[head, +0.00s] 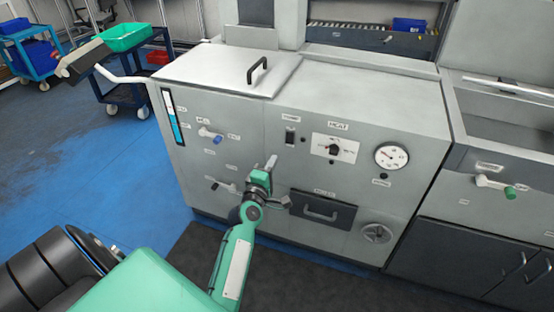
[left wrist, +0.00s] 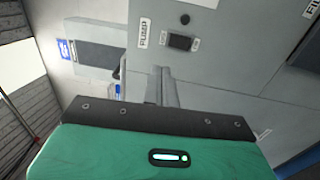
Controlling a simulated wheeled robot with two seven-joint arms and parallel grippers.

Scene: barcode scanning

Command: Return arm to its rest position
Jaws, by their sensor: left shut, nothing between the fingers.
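My left gripper (head: 271,162) is in front of the grey machine's front panel in the head view, pointing up and away from me. Its fingers are together with nothing between them. In the left wrist view the closed fingers (left wrist: 161,86) show beyond the green gripper body, near the panel. A black switch (left wrist: 180,42) beside a PUMP label shows there ahead of the fingers. The same switch (head: 290,136) is up and right of the fingertips in the head view. My right gripper is not in view.
The grey machine (head: 240,110) has a black lid handle (head: 257,70), a HEAT knob (head: 334,149), a round gauge (head: 392,156), a drawer (head: 322,209) and a handwheel (head: 376,233). A sink unit (head: 505,125) adjoins on the right. Blue floor (head: 110,165) is clear at left.

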